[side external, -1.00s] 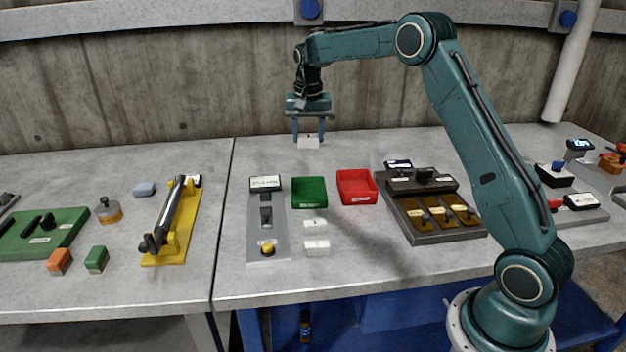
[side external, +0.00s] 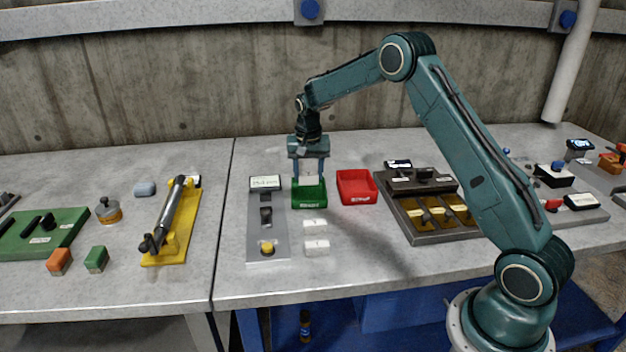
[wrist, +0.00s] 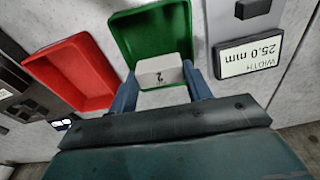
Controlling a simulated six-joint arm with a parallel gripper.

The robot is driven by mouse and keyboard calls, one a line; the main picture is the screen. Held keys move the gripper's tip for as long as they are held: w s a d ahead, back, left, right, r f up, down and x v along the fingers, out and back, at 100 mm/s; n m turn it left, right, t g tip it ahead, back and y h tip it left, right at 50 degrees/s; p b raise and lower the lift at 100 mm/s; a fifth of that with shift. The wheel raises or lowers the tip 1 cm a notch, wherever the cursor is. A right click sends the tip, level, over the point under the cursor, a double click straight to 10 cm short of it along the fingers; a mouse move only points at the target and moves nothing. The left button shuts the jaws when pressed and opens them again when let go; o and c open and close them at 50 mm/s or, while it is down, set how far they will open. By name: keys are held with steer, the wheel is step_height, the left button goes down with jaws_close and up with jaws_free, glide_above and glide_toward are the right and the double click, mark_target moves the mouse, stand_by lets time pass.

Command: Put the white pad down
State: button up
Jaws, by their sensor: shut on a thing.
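The white pad (wrist: 160,72), marked with a dark figure that looks like a 2, is held between the fingers of my gripper (side external: 309,180). In the side view the pad (side external: 310,181) is at the green bin (side external: 309,200), over its back part. In the wrist view my gripper (wrist: 160,85) is shut on the pad, and the green bin (wrist: 150,30) opens just beyond it. I cannot tell whether the pad touches the bin floor.
A red bin (side external: 356,188) stands just right of the green one. Two white blocks (side external: 316,237) lie in front. A dark tray fixture (side external: 425,205) is at right.

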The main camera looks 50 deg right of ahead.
mark_target(308, 175)
steer(key=shift+f, duration=1.85)
steer(key=shift+f, duration=0.1)
steer(key=o, duration=0.8)
steer(key=r, duration=0.8)
steer(key=s+a+r, duration=0.1)
steer(key=r, duration=0.3)
steer(key=shift+r, duration=0.1)
